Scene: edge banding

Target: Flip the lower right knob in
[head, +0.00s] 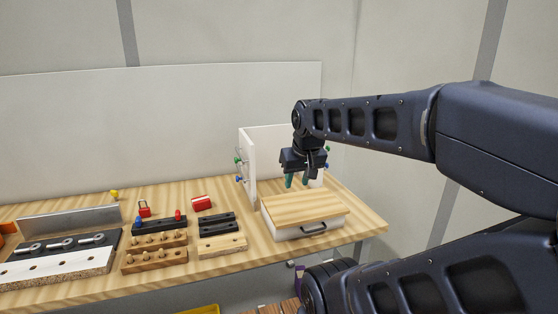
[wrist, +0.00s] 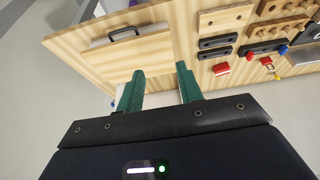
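A white upright frame (head: 249,165) stands at the back right of the table. Its left panel carries a green knob (head: 238,160) and, below it, a blue knob (head: 239,179), both on its outer left side. My gripper (head: 297,183) points down between the two panels, above the wooden-topped box. Its green fingers are apart and empty; the wrist view shows the gap (wrist: 160,68) between them.
The white box (head: 290,233) with a wooden lid (head: 302,208) and dark handle (head: 315,228) stands below my gripper. Black and wooden blocks (head: 222,244), red parts and a long metal bar (head: 70,222) lie to the left. A tall white board (head: 150,125) stands behind.

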